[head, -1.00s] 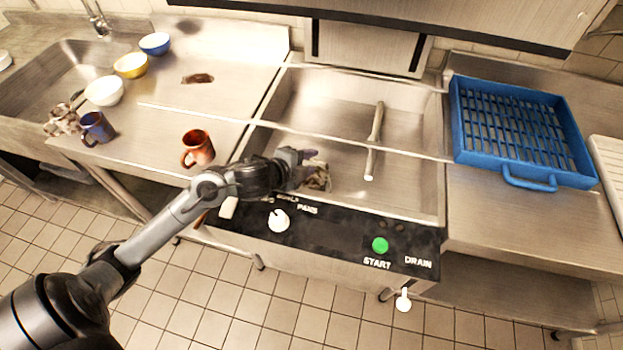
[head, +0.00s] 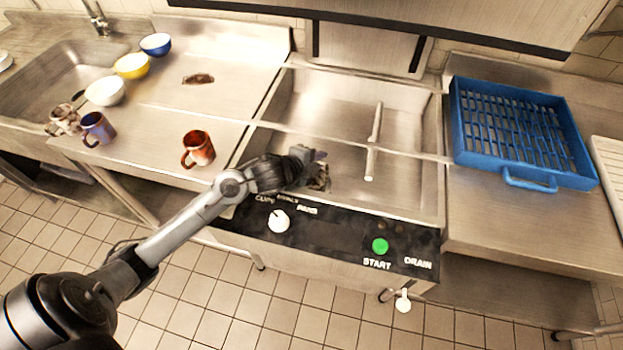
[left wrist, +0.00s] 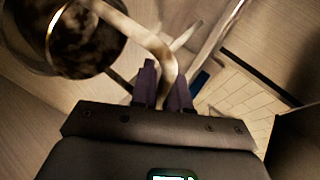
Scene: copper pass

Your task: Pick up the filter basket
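The filter basket (head: 318,180) is a small round, mottled brown-and-pale thing low in the left part of the steel basin, partly hidden by my left gripper (head: 313,156). In the left wrist view its round body (left wrist: 78,30) has a dark inside and a metal rim, at the upper left. A pale curved handle runs from it to my left gripper (left wrist: 164,88). The two dark fingers stand close together with the handle filling the gap, so they look shut on it. My right gripper is not in view.
The steel basin (head: 408,135) holds a pale rod (head: 374,140). A control panel (head: 335,235) edges its front. A copper-brown mug (head: 198,149), a blue mug (head: 97,129) and bowls (head: 131,66) stand left. A blue rack (head: 531,185) lies right.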

